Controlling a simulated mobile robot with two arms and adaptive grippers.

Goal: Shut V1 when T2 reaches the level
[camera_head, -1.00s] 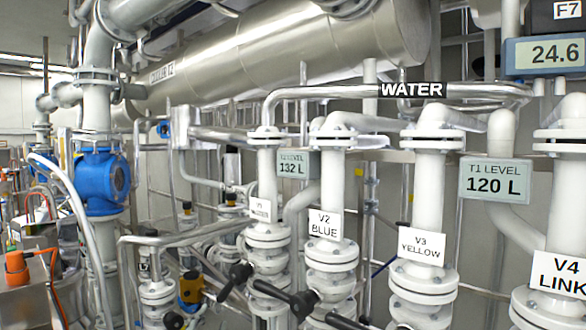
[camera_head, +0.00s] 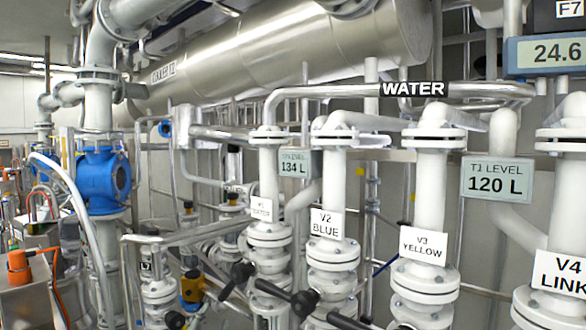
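The T2 level display (camera_head: 294,163) reads 134 L at the picture's middle; its small heading is blurred. V1 is the white valve on the pipe left of V2, with a small tag (camera_head: 261,209) whose lower line is blurred. Its black lever (camera_head: 231,283) slants down and to the left from its hub. The V2 lever (camera_head: 275,290) lies roughly crosswise to its pipe. I can make out neither gripper in the head view, and nothing visible touches the V1 lever.
The T1 display (camera_head: 497,181) reads 120 L. Valves V2 BLUE (camera_head: 327,224), V3 YELLOW (camera_head: 423,243) and V4 LINK (camera_head: 560,273) stand to the right, close together. A pipe marked WATER (camera_head: 413,89) runs above. A valve tagged L7 (camera_head: 146,267) and a bent pipe stand left of V1.

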